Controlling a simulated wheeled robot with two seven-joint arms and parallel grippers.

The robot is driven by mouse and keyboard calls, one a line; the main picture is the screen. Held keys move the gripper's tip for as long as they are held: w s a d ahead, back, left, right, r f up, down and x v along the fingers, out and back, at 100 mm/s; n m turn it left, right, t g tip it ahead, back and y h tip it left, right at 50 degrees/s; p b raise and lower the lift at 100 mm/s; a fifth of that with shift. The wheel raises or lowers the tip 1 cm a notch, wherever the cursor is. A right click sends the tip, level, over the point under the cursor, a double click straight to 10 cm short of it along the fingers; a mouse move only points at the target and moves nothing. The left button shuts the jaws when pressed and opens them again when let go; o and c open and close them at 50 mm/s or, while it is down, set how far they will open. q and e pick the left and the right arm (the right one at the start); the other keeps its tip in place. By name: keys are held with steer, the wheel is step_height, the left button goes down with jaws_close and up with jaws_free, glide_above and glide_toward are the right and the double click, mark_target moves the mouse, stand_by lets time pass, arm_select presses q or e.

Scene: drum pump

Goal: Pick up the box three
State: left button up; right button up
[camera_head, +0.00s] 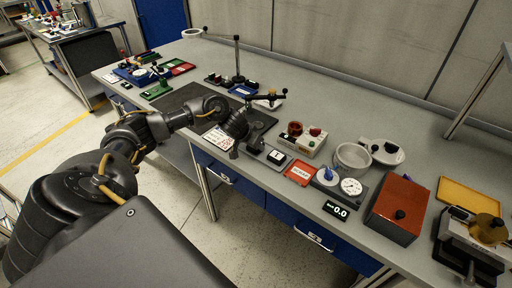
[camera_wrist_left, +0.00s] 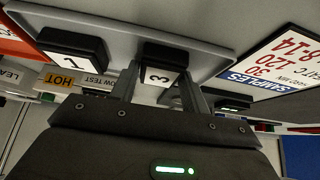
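Box three is a small black box with a white "3" label (camera_wrist_left: 158,76), upside down in the left wrist view. It sits against the grey tray (camera_wrist_left: 215,48), between the two fingers of my left gripper (camera_wrist_left: 160,92). The fingers are apart, one on each side of the box; I see no clear grip on it. A similar box one (camera_wrist_left: 75,46) is to its left in that view. In the head view my left gripper (camera_head: 235,148) is low over the bench and hides box three. A box with a white label (camera_head: 277,157) shows just right of it. My right gripper is not in view.
A white samples card (camera_head: 217,138) lies close to my left gripper. A red-buttoned control box (camera_head: 306,141), a grey bowl (camera_head: 352,157), a gauge (camera_head: 351,187) and a red box (camera_head: 398,208) stand to the right. A black stand (camera_head: 237,65) rises behind.

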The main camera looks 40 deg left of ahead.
arm_select(q)
steer(key=c, duration=0.5)
